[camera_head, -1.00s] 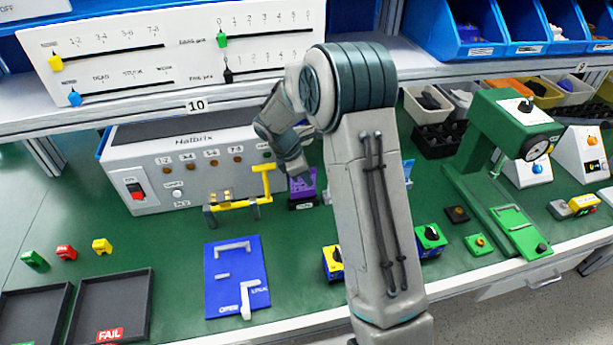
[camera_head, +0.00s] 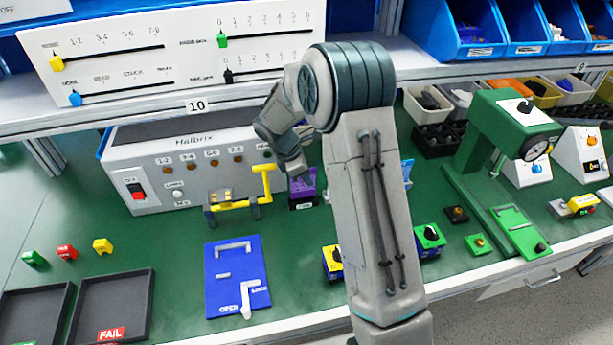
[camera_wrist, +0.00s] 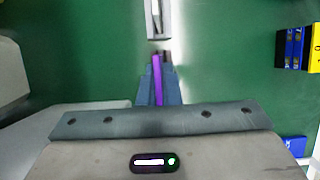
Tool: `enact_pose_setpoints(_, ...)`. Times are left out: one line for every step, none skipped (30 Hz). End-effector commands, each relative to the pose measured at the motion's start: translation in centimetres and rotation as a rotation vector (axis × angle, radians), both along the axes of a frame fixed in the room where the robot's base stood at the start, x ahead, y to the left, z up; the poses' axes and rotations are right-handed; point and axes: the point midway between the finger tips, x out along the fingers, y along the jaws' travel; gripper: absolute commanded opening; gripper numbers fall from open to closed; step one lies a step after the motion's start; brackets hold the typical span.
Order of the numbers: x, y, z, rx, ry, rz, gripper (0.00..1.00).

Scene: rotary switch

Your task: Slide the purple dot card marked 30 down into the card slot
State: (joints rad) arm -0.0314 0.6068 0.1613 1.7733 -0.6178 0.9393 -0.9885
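The purple card (camera_head: 303,183) stands upright below my wrist in the head view. Its dots and number cannot be read. In the wrist view it shows edge-on as a thin purple strip (camera_wrist: 158,78) between the fingers of my gripper (camera_wrist: 159,88), which look closed on it. In the head view the fingers are mostly hidden by my arm. A dark block with a small white label (camera_head: 303,205) sits directly under the card and looks like the card slot. I cannot tell whether the card's lower edge is inside it.
A grey Halbrix box (camera_head: 190,165) with a yellow bracket (camera_head: 240,203) stands left of the card. A blue plate (camera_head: 237,278) lies in front. A green press (camera_head: 500,150) stands at right. My forearm hides the bench right of the card.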

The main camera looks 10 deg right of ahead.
Motion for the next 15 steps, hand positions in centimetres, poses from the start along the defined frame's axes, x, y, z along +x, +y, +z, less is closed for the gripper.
enact_pose_setpoints(0.0,0.0,-0.1,0.000,0.000,0.000,0.00)
enact_pose_setpoints(0.0,0.0,-0.1,0.000,0.000,0.000,0.00)
enact_pose_setpoints(0.0,0.0,-0.2,0.000,0.000,0.000,0.00)
enact_pose_setpoints(0.0,0.0,-0.3,0.000,0.000,0.000,0.00)
enact_pose_setpoints(0.0,0.0,-0.4,0.000,0.000,0.000,0.00)
enact_pose_setpoints(0.0,0.0,-0.5,0.000,0.000,0.000,0.00)
enact_pose_setpoints(0.0,0.0,-0.6,0.000,0.000,0.000,0.00)
enact_pose_setpoints(0.0,0.0,-0.6,0.000,0.000,0.000,0.00)
enact_pose_setpoints(0.0,0.0,-0.7,0.000,0.000,0.000,0.00)
enact_pose_setpoints(0.0,0.0,-0.8,0.000,0.000,0.000,0.00)
enact_pose_setpoints(0.0,0.0,-0.9,0.000,0.000,0.000,0.00)
enact_pose_setpoints(0.0,0.0,-1.0,0.000,0.000,0.000,0.00)
enact_pose_setpoints(0.0,0.0,-1.1,0.000,0.000,0.000,0.00)
enact_pose_setpoints(0.0,0.0,-1.2,0.000,0.000,0.001,0.00)
enact_pose_setpoints(0.0,0.0,-1.3,0.000,0.000,0.001,0.00)
